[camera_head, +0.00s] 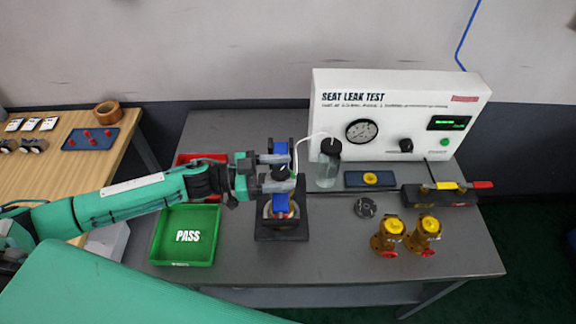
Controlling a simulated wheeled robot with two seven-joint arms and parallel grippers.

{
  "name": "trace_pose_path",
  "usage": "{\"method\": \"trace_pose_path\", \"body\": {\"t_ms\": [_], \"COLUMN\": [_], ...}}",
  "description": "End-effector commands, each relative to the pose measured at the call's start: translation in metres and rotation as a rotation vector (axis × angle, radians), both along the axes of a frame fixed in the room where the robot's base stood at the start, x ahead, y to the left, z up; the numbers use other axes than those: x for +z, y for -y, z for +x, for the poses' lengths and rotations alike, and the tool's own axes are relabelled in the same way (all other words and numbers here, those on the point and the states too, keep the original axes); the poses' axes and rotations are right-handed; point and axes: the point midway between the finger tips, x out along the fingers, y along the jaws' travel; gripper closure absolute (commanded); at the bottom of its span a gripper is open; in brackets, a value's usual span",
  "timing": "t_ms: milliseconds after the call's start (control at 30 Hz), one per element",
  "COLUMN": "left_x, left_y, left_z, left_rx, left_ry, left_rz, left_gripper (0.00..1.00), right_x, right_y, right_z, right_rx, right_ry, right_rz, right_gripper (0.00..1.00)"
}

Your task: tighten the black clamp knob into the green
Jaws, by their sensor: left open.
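The black clamp knob (281,172) is on top of the clamp fixture, whose dark base plate (284,229) stands on the grey bench. My left gripper (280,172) reaches in from the left, open, with one finger on the far side of the knob and one on the near side. I cannot tell whether the fingers touch it. A round part with orange-red shows low in the fixture, partly hidden by the gripper. No green mark on the clamp can be made out. My right gripper is not in view.
A green PASS tray (165,238) is left of the fixture, with a red tray (190,159) behind. A clear bottle (328,169) stands close right, before the SEAT LEAK TEST panel (335,125). Two brass valves (388,237) stand further right. The front middle bench is clear.

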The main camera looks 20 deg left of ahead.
Motion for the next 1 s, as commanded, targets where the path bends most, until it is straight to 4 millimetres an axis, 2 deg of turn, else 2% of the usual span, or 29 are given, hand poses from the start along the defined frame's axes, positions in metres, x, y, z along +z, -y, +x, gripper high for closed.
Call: {"method": "trace_pose_path", "body": {"t_ms": [200,500,567,733,1000], "left_x": [0.001,0.0,0.0,0.0,0.002], "left_y": [0.015,0.017,0.017,0.017,0.017], "left_z": [0.006,0.007,0.007,0.007,0.007], "left_rx": [0.0,0.0,0.0,0.0,-0.054], "left_ry": [0.0,0.0,0.0,0.0,0.003], "left_rz": [0.0,0.001,0.001,0.001,0.001], "left_gripper": [0.4,0.4,0.49,0.83,0.84], "right_x": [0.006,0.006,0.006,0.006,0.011], "right_y": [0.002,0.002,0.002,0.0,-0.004], "right_z": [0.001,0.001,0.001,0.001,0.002], "right_rx": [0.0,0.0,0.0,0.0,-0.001], "right_ry": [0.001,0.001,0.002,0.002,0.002], "right_rz": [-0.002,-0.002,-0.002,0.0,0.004], "right_gripper": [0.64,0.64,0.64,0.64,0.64]}}
